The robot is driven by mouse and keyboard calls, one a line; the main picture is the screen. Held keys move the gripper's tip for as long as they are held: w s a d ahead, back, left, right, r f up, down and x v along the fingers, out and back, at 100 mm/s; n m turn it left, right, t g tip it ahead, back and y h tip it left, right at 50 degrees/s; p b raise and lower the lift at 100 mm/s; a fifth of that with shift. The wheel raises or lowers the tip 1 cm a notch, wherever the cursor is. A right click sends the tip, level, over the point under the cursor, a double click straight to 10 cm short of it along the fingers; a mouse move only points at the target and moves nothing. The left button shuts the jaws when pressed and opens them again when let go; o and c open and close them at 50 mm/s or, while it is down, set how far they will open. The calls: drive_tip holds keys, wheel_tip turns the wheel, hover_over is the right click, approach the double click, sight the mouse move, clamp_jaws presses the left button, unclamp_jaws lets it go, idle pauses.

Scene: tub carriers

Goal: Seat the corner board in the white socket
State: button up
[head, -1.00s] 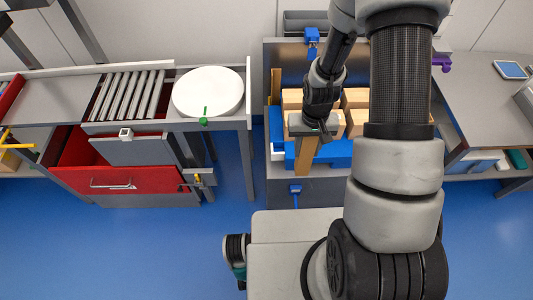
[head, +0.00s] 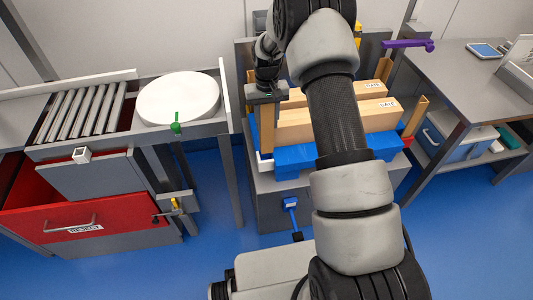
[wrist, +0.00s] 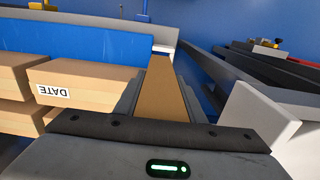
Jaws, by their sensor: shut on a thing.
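The corner board (head: 267,130), a long brown strip, stands close to upright at the front left corner of the box stack. My gripper (head: 267,93) is shut on its upper part. In the wrist view the board (wrist: 164,88) runs away between the fingers of my gripper (wrist: 158,85). The white socket (head: 264,167) is at the blue carrier's front left corner, at the board's lower end. It also shows in the wrist view (wrist: 166,33), just beyond the board's far end. I cannot tell whether that end is inside the socket or just above it.
Cardboard boxes (head: 310,124) labelled DATE sit on the blue carrier (head: 297,158), close beside the board. Another brown board (head: 416,116) stands at the right corner. A roller table with a white disc (head: 178,97) is left, above an open red drawer (head: 80,220). A purple handle (head: 408,44) sticks out at right.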

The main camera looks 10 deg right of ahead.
sight(267, 138)
wheel_tip(267, 138, down, 8)
drive_tip(key=b, duration=0.3)
drive_tip(key=shift+b, duration=0.4)
drive_tip(key=shift+f, duration=0.25)
drive_tip(key=o, duration=1.1)
drive_tip(key=shift+r, duration=0.1)
